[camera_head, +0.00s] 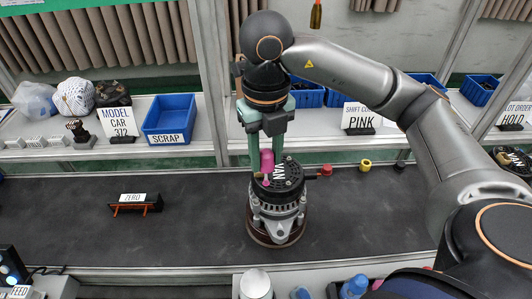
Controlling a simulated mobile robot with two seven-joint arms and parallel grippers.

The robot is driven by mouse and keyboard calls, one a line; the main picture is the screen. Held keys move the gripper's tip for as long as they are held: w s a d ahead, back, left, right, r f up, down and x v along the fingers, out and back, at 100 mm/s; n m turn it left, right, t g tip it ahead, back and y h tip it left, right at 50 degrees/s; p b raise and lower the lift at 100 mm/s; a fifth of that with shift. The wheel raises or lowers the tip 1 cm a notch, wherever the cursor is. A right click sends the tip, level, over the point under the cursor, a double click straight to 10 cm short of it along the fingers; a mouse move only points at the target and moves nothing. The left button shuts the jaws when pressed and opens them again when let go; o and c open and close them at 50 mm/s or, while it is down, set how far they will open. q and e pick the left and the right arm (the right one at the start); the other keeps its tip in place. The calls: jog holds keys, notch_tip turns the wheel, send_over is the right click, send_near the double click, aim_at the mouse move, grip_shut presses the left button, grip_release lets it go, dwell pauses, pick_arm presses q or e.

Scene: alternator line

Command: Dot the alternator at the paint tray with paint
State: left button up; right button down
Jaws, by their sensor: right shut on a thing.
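The alternator (275,212), silver with a black top and white lettering, stands upright on a brown round base on the dark belt. My right gripper (266,150) points down just above it, its teal fingers shut on a pink marker (267,162). The marker's lower end is at or just above the alternator's black top; I cannot tell whether it touches. My left gripper is out of view. I cannot make out a paint tray.
A ZERO sign (133,198) stands on the belt (190,240) at left. A blue SCRAP bin (169,118) and a PINK sign (361,119) are on the back shelf. Small red (326,170) and yellow (365,165) pieces lie behind the alternator.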

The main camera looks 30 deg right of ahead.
jog(key=shift+r+p, duration=2.05)
jog(key=shift+r, duration=0.4)
